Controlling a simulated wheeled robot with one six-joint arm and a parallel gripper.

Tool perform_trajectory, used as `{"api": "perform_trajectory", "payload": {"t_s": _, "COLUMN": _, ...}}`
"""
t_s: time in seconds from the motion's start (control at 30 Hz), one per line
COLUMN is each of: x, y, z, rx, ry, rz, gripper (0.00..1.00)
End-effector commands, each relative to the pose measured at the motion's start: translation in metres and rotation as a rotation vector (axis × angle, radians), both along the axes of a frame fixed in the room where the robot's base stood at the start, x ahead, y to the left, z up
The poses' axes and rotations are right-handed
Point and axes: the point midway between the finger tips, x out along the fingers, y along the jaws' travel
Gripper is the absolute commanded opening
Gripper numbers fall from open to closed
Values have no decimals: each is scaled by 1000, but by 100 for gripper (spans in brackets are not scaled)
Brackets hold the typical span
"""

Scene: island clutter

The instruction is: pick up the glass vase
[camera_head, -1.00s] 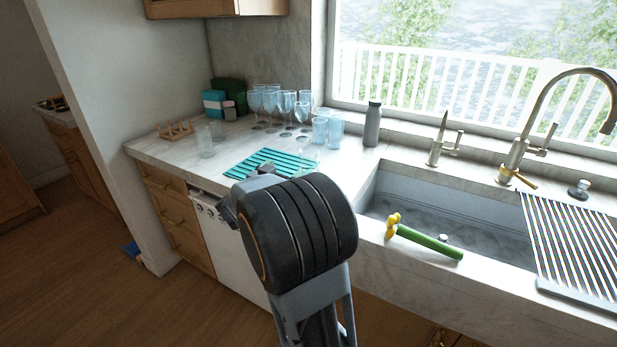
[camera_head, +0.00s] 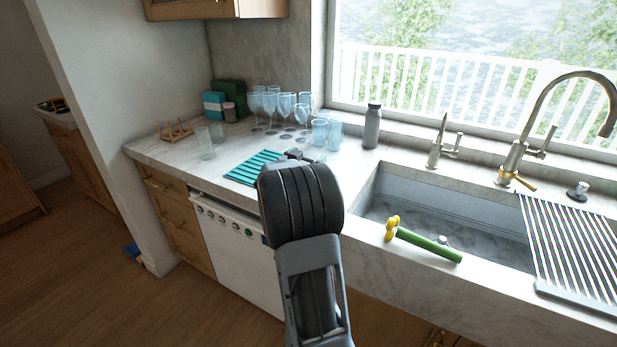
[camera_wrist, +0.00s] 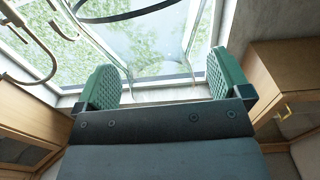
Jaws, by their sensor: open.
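In the wrist view a clear, flared glass vessel, which looks like the glass vase (camera_wrist: 155,40), shows between and beyond the two green pads of my gripper (camera_wrist: 165,72). A dark curved rim crosses the top of that view. The pads stand wide apart, and I see no contact with the glass. In the head view my gripper (camera_head: 298,155) is over the counter by the teal mat, mostly hidden by my wrist. The vase is not clearly visible there; my arm covers that spot.
Several stemmed glasses (camera_head: 285,104) and blue tumblers (camera_head: 334,133) stand close behind my gripper. A grey bottle (camera_head: 372,126) is to the right. A teal ribbed mat (camera_head: 250,168) and a clear glass (camera_head: 205,144) are to the left.

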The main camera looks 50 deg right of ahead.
Motion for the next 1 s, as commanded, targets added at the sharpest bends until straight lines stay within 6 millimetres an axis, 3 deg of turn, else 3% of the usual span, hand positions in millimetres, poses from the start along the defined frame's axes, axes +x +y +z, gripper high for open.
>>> {"api": "perform_trajectory", "payload": {"t_s": 0.37, "x": 1, "y": -7, "z": 0, "rx": -1, "ry": 0, "rz": 0, "gripper": 94}}
{"api": "perform_trajectory", "payload": {"t_s": 1.0, "x": 1, "y": -7, "z": 0, "rx": 0, "ry": 0, "rz": 0, "gripper": 32}}
